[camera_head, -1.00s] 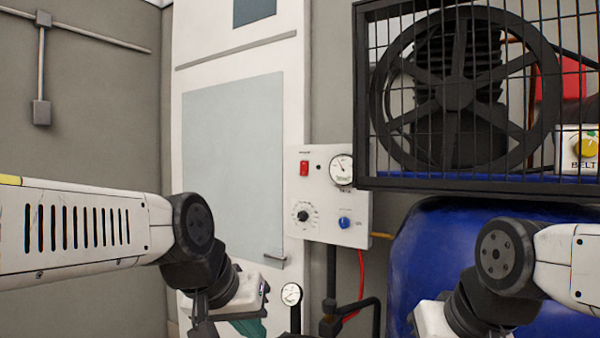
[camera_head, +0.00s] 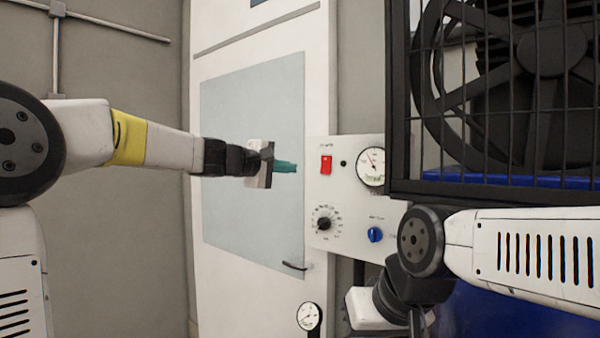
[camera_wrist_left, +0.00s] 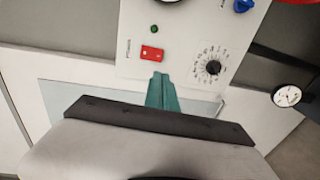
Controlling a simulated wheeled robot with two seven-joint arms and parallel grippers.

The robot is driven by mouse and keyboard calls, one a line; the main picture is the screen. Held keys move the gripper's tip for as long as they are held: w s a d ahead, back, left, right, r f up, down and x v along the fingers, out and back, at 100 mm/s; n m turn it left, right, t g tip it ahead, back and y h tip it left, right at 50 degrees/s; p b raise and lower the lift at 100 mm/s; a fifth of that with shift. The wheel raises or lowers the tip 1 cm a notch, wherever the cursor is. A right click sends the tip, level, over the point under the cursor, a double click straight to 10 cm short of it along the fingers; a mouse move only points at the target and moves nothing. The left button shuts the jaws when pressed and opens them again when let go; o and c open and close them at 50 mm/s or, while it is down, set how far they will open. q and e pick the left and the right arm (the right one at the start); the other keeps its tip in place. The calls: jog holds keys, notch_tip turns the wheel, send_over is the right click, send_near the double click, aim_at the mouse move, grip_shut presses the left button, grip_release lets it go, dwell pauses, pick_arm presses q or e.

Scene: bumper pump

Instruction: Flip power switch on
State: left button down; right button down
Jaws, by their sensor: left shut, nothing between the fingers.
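The red power switch (camera_head: 326,165) sits at the upper left of the white control panel (camera_head: 345,222) in the head view. A small green light (camera_head: 343,164) is just right of it. In the left wrist view the red switch (camera_wrist_left: 151,53) lies just ahead of the teal fingertips. My left gripper (camera_head: 292,167) is shut and empty, level with the switch and pointing right at it. A gap shows between the fingertips and the switch in the head view. My right arm (camera_head: 421,240) is at the lower right; its gripper's fingers are mostly cut off at the bottom edge.
The panel also carries a round gauge (camera_head: 371,166), a black dial (camera_head: 323,224) and a blue knob (camera_head: 375,235). A black caged flywheel (camera_head: 550,50) stands to the right. A white door (camera_head: 255,215) is behind my left arm. A second gauge (camera_head: 309,317) is below.

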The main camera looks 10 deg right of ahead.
aim_at(325, 172)
pick_arm(q)
jog(key=shift+d, duration=0.1)
jog(key=x, duration=1.4)
